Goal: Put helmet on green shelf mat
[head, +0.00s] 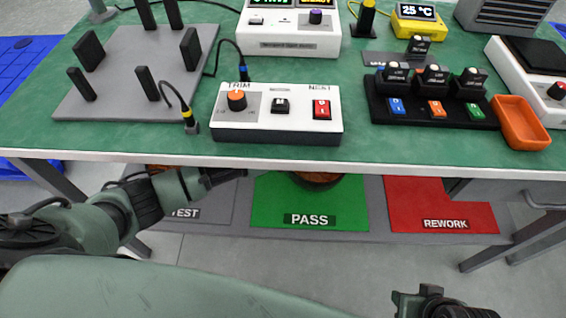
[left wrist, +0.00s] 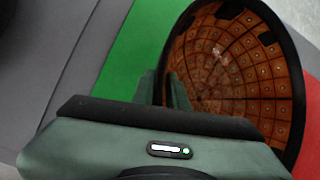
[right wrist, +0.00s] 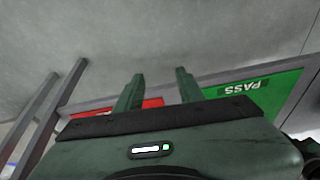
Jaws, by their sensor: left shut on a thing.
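The helmet (left wrist: 235,75) has a dark rim and an orange, gridded inside that faces the left wrist camera. In the head view only a dark rounded part of the helmet (head: 316,181) shows below the table edge, over the green mat (head: 275,205) marked PASS. My left gripper (left wrist: 170,85) is shut on the helmet's near-left side. Its fingertips are hidden under the table edge in the head view. The green mat (left wrist: 130,50) also shows beside the helmet in the left wrist view. I cannot tell whether the helmet touches the mat. My right gripper (right wrist: 158,85) is open and empty.
The lower shelf also holds a grey TEST mat (head: 205,205) and a red REWORK mat (head: 440,210). The green tabletop (head: 360,150) overhangs the shelf and carries devices and an orange bin (head: 520,122). An orange thing (head: 160,168) shows partly above the TEST mat.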

